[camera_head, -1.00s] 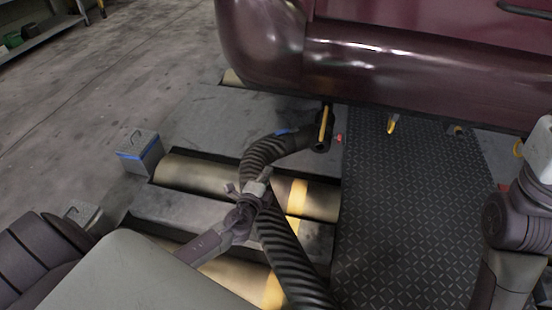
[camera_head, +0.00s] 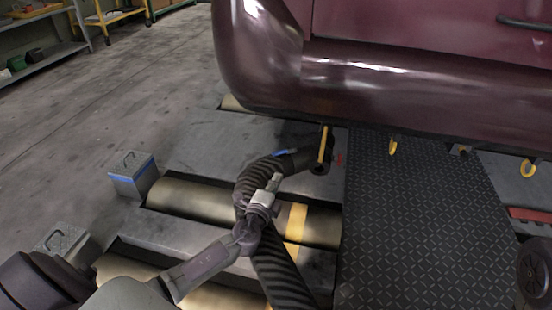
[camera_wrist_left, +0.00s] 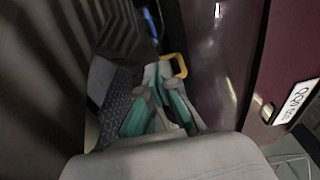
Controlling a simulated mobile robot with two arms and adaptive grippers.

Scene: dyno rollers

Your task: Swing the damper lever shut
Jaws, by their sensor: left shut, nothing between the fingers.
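A dark ribbed hose (camera_head: 280,270) curves up from the bottom to a dark end piece (camera_head: 318,166) under the car's lower edge. A small blue piece (camera_head: 284,153) lies along the hose near that end, and a yellow bar (camera_head: 324,144) stands at the end piece. I cannot tell for sure which of these is the damper lever. My left gripper (camera_head: 274,183) is shut and empty, over the hose bend and short of the blue piece. In the left wrist view its teal-sided fingers (camera_wrist_left: 160,90) point toward a yellow loop (camera_wrist_left: 180,65); blue (camera_wrist_left: 150,22) shows above.
A maroon car (camera_head: 400,80) overhangs the far side. Metal rollers (camera_head: 190,200) with yellow bands lie in the floor, beside a black tread plate (camera_head: 410,230). Grey blocks (camera_head: 134,178) stand at the left. Open floor and shelves (camera_head: 45,50) lie beyond.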

